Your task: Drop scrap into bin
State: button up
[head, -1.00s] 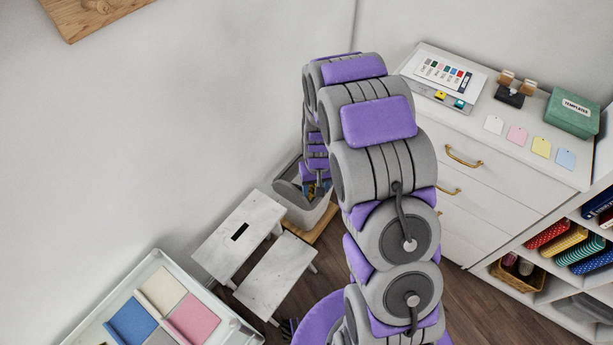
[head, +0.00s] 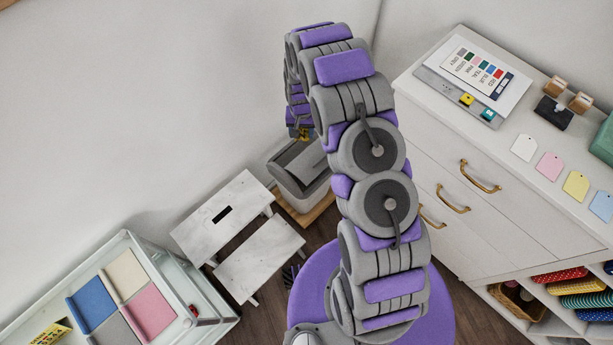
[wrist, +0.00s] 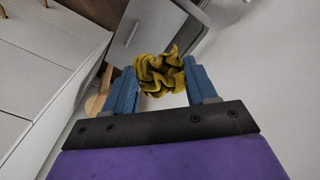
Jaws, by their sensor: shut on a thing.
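The scrap (wrist: 160,75) is a crumpled mustard-yellow piece of cloth, held between the two blue fingers of my gripper (wrist: 163,88) in the wrist view. In the head view my gripper (head: 302,134) is small and partly hidden by my arm, just above the far edge of the bin in the picture. The bin (head: 287,186) is light grey with a dark opening and a grey panel across part of its top. It stands on a wooden base (head: 309,213) in the corner. My arm hides its right side. Its inside cannot be made out.
A white step stool (head: 225,212) stands left of the bin. A glass-sided case (head: 170,265) with colored fabric squares is at lower left. A white drawer cabinet (head: 480,215) with brass handles is on the right. The wall behind the bin is bare.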

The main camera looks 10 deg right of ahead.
notch_tip(320, 180, down, 5)
jog(key=w+m, duration=0.1)
jog(key=w, duration=0.1)
jog(key=m+b, duration=0.2)
jog(key=b, duration=0.2)
send_over(309, 152)
jog(key=f, duration=1.1)
jog(key=shift+s+d+f, duration=0.15)
jog(key=shift+d, duration=0.15)
jog(key=shift+f+b, duration=0.3)
jog(key=shift+a+f, duration=0.15)
jog(key=shift+a, duration=0.9)
jog(key=o, duration=0.7)
jog(key=shift+d, duration=0.1)
jog(key=o, duration=0.4)
jog(key=shift+d, duration=0.8)
jog(key=shift+a, duration=0.4)
jog(key=shift+a+r, duration=0.2)
jog(key=shift+r, duration=0.25)
jog(key=shift+d+r+p, duration=0.3)
jog(key=shift+r+p, duration=0.4)
jog(key=shift+r, duration=2.05)
jog(key=shift+d+r+p, duration=0.35)
jog(key=shift+r+p, duration=0.35)
jog(key=shift+r, duration=2.05)
jog(key=shift+d+r+p, duration=0.3)
jog(key=shift+r+p, duration=0.4)
jog(key=shift+r, duration=2.05)
